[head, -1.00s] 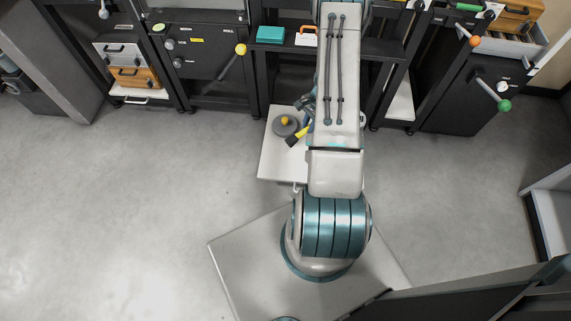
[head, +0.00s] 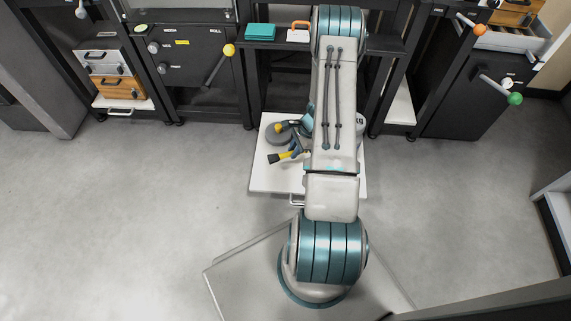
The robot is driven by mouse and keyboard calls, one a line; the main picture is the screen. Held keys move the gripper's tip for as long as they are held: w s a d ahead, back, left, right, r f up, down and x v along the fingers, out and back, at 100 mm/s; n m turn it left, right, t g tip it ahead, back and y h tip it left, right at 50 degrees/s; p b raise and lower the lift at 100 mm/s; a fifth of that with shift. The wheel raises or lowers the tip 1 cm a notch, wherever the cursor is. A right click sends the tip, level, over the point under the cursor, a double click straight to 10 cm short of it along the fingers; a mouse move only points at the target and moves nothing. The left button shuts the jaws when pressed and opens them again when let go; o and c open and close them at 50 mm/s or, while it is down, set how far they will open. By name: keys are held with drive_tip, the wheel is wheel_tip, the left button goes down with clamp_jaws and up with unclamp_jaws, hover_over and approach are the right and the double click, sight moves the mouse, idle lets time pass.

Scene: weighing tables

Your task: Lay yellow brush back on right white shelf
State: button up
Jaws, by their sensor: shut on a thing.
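The yellow brush (head: 286,156), with a dark bristle end and a yellow band, shows just left of my forearm, over the pulled-out white shelf (head: 265,182) with a front handle. My gripper (head: 297,146) is mostly hidden by my arm; its dark and blue parts show beside the brush, and it is shut on the brush. The handle end is partly hidden. I cannot tell whether the brush touches the shelf. Another white shelf surface (head: 401,106) shows low between black frames at the right.
A round grey object (head: 274,138) with a yellow knob (head: 281,127) stands on the pulled-out shelf, close to the brush. A teal box (head: 260,32) and an orange-handled item (head: 299,34) lie above. Levers (head: 221,65) stick out from the cabinets. The shelf's front left is clear.

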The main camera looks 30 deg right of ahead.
sight(287, 153)
drive_tip(key=a+f, duration=0.2)
drive_tip(key=a, duration=0.1)
drive_tip(key=shift+w+b, duration=0.4)
wheel_tip(287, 153, down, 4)
drive_tip(key=shift+f+b, duration=0.1)
drive_tip(key=shift+b, duration=1.1)
drive_tip(key=shift+r, duration=0.2)
drive_tip(key=shift+f, duration=0.1)
drive_tip(key=o, duration=0.8)
drive_tip(key=shift+c, duration=0.2)
